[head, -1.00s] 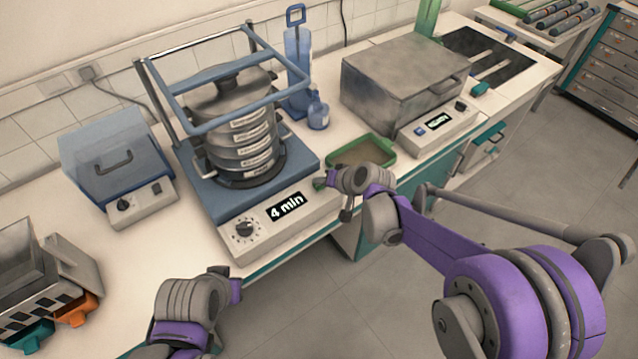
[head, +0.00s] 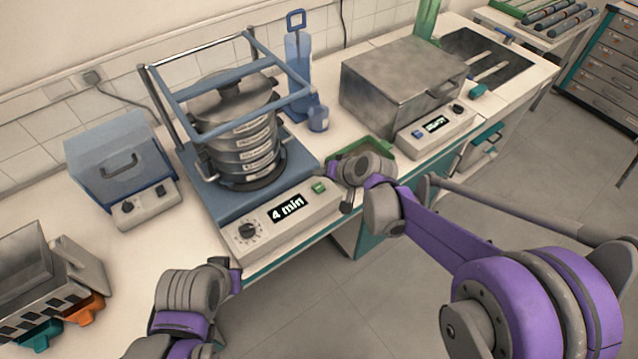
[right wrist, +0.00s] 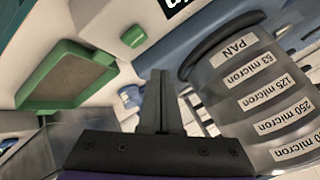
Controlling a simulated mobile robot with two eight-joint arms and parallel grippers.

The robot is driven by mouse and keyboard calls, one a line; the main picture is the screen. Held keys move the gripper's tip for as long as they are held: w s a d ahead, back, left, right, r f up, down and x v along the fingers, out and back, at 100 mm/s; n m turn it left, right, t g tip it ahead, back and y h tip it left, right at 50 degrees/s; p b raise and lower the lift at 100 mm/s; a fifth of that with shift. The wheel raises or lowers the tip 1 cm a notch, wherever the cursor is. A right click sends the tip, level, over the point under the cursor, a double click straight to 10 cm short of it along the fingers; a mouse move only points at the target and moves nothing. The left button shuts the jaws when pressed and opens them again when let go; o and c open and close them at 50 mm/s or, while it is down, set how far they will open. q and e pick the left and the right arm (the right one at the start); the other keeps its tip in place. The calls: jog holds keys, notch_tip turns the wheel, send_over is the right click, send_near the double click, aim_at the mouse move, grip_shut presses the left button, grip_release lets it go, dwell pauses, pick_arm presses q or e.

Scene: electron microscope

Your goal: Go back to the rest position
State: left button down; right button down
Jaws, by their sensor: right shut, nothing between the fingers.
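My right gripper (head: 334,172) is at the right front corner of the sieve shaker (head: 290,215). In the right wrist view its two fingers (right wrist: 160,95) are together with nothing between them. The shaker's green button (head: 319,187) shows just left of the gripper and apart from it; it also shows in the right wrist view (right wrist: 133,36). The shaker display reads "4 min". The sieve stack (head: 238,135) stands upright inside the blue frame. My left arm is at the lower left over the bench's front edge; its fingers cannot be made out.
A green-rimmed tray (head: 383,147) lies behind my right gripper, partly hidden by it. A grey box-like device (head: 400,80) stands to the right. A blue-lidded device (head: 115,160) and a metal holder with coloured trays (head: 45,285) are at left. The floor at right is open.

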jog(key=shift+r, duration=0.7)
jog(key=shift+f, duration=0.1)
jog(key=s+d+h, duration=0.2)
jog(key=s+d, duration=0.3)
jog(key=s, duration=0.4)
jog(key=s+d+r+h, duration=0.1)
jog(key=s+d+h, duration=0.1)
jog(key=s+d, duration=0.4)
jog(key=s+d+g+h, duration=0.1)
jog(key=s+d, duration=0.5)
jog(key=s, duration=0.6)
jog(key=shift+s+r+n+h, duration=0.2)
jog(key=shift+n+h, duration=0.1)
jog(key=shift+h, duration=0.3)
